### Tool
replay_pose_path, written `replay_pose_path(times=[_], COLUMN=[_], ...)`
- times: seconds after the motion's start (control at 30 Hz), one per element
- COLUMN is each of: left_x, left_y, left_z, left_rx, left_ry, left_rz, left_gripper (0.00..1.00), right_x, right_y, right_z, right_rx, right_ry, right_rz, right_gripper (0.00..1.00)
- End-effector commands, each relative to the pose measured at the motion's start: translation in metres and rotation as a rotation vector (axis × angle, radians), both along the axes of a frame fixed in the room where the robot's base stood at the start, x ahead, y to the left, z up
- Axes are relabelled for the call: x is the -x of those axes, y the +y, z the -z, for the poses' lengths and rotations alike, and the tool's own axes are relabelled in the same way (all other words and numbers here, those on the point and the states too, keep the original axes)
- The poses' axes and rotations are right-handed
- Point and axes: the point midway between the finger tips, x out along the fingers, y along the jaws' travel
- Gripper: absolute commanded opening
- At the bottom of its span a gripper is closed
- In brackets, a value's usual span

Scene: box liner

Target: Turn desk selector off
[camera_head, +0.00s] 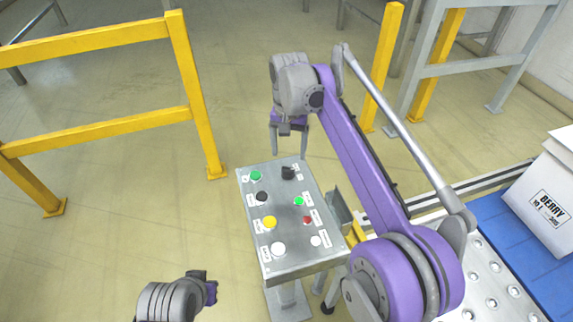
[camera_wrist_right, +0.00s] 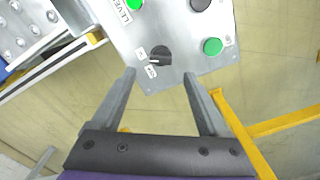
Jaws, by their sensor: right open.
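The desk selector (camera_head: 288,172) is a black rotary knob near the far right corner of the grey desk panel (camera_head: 291,255). In the right wrist view the selector (camera_wrist_right: 160,55) has a pale pointer mark on its left side and small white labels beside it. My right gripper (camera_head: 289,152) is open and empty, pointing down just beyond the panel's far edge. In the right wrist view its fingertips (camera_wrist_right: 160,74) lie on either side below the knob, apart from it. My left gripper (camera_head: 211,290) is low at the left of the panel; its fingers are not clear.
The panel also holds a green button (camera_head: 255,176), a black button (camera_head: 262,196), a yellow button (camera_head: 269,222), a white button (camera_head: 278,249) and smaller ones. A yellow railing (camera_head: 190,90) stands left. A conveyor (camera_head: 500,225) with a white box (camera_head: 548,190) is at right.

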Motion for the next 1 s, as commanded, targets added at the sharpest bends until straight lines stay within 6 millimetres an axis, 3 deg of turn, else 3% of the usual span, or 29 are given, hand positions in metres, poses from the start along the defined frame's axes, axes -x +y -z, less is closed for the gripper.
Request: replay_pose_path(times=[0.1, 0.3, 0.7, 0.77, 1.0], left_x=[0.001, 0.001, 0.001, 0.001, 0.001], left_y=[0.000, 0.000, 0.000, 0.000, 0.000], left_z=[0.005, 0.008, 0.008, 0.008, 0.008], left_rx=[0.000, 0.000, 0.000, 0.000, 0.000], left_ry=[0.002, 0.003, 0.003, 0.003, 0.003], left_rz=[0.000, 0.000, 0.000, 0.000, 0.000], left_gripper=[0.00, 0.00, 0.00, 0.00, 0.00], right_x=[0.000, 0.000, 0.000, 0.000, 0.000], right_y=[0.000, 0.000, 0.000, 0.000, 0.000], right_z=[0.025, 0.051, 0.060, 0.060, 0.060], right_rx=[0.000, 0.000, 0.000, 0.000, 0.000], right_ry=[0.000, 0.000, -0.001, -0.001, -0.001], right_rz=[0.000, 0.000, 0.000, 0.000, 0.000], right_gripper=[0.78, 0.78, 0.78, 0.70, 0.27])
